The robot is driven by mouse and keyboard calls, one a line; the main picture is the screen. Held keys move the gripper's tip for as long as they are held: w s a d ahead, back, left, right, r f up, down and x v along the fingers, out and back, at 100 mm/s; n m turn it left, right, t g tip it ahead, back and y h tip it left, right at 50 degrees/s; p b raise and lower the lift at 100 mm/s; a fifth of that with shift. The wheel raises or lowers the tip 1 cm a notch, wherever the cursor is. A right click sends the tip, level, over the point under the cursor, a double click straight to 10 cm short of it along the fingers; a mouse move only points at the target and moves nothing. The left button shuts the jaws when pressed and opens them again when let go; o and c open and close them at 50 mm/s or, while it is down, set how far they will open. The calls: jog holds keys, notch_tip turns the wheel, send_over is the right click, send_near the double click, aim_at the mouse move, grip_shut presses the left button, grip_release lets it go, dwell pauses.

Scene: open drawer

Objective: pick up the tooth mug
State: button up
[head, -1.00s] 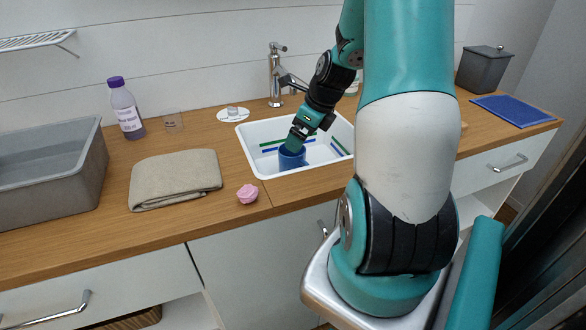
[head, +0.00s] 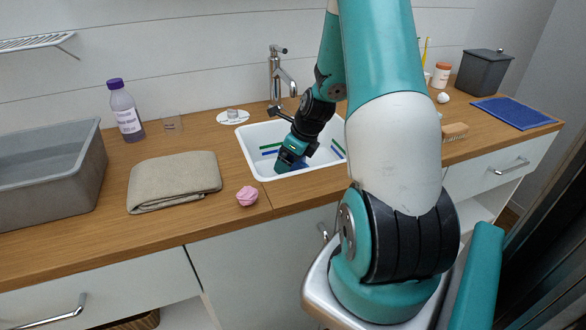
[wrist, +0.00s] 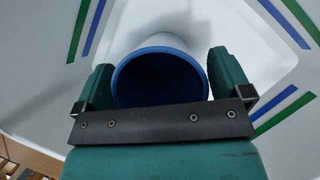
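The blue tooth mug (head: 285,165) is in the white sink (head: 252,152), mostly hidden by my gripper in the head view. In the wrist view the mug (wrist: 160,82) shows its open mouth toward the camera, with its dark blue inside visible. My gripper (wrist: 160,62) reaches down into the sink. Its two green fingers stand wide apart, one on each side of the mug, close to the rim. I cannot tell whether either finger touches it.
The white sink walls with blue and green stripes surround the mug closely. The tap (head: 276,78) stands just behind the sink. A folded beige towel (head: 175,180) and a pink object (head: 247,196) lie to its left. A brush (head: 455,131) lies to the right.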

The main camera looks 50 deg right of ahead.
jog(key=c, duration=0.9)
jog(key=shift+r, duration=0.1)
